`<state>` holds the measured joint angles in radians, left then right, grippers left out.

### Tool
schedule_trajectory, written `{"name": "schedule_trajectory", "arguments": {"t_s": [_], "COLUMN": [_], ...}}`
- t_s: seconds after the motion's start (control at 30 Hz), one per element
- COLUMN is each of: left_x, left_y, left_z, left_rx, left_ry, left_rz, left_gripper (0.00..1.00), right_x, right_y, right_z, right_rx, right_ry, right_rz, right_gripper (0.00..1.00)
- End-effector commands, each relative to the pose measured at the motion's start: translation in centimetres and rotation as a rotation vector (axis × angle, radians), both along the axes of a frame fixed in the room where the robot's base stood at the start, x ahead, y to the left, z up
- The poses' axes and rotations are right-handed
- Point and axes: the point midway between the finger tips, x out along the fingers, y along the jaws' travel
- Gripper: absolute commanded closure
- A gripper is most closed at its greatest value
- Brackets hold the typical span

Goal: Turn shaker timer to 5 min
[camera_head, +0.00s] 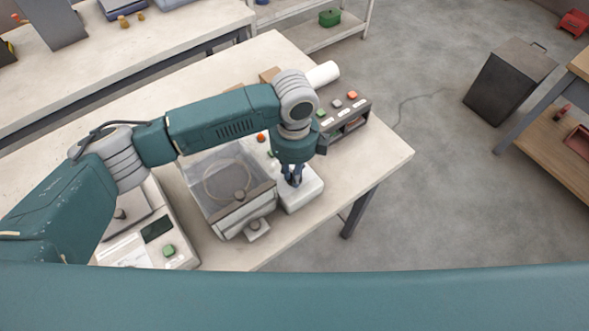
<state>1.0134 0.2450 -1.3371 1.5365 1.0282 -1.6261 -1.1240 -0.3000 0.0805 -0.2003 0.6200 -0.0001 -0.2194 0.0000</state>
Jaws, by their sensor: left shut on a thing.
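The shaker (216,210) has a clear-sided cover with a round ring inside and stands on the bench. A white control box (304,194) sits right beside it, on its right. My left gripper (292,183) points straight down over this box. Its fingers are shut on a small part on top, which appears to be the timer knob. The fingers hide the knob and its scale, so I cannot read the setting. My right gripper is not in view.
A panel with several coloured buttons (345,117) and a white roll (322,75) lie behind the gripper. A device with a dark display and green button (168,250) stands at the left front. The bench (375,160) is clear at its right corner.

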Motion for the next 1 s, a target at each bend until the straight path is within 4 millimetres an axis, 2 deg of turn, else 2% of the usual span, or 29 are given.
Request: {"name": "schedule_trajectory", "arguments": {"t_s": [0.4, 0.9, 0.93, 1.0], "left_x": [0.08, 0.08, 0.09, 0.08], "left_y": [-0.1, -0.1, -0.1, -0.09], "left_z": [0.24, 0.22, 0.22, 0.21], "left_rx": [-0.006, -0.006, -0.006, -0.006], "left_ry": [-0.003, -0.003, -0.003, -0.003], "left_rz": [-0.163, -0.179, -0.179, -0.179], "left_gripper": [1.0, 1.0, 0.8, 0.66], "right_x": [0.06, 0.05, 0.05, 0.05], "right_y": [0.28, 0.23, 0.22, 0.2], "right_z": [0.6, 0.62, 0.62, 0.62], "right_rx": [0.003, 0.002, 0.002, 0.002], "right_ry": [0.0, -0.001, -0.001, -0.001], "right_rz": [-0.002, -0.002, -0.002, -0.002], "right_gripper": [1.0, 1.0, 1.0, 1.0]}}
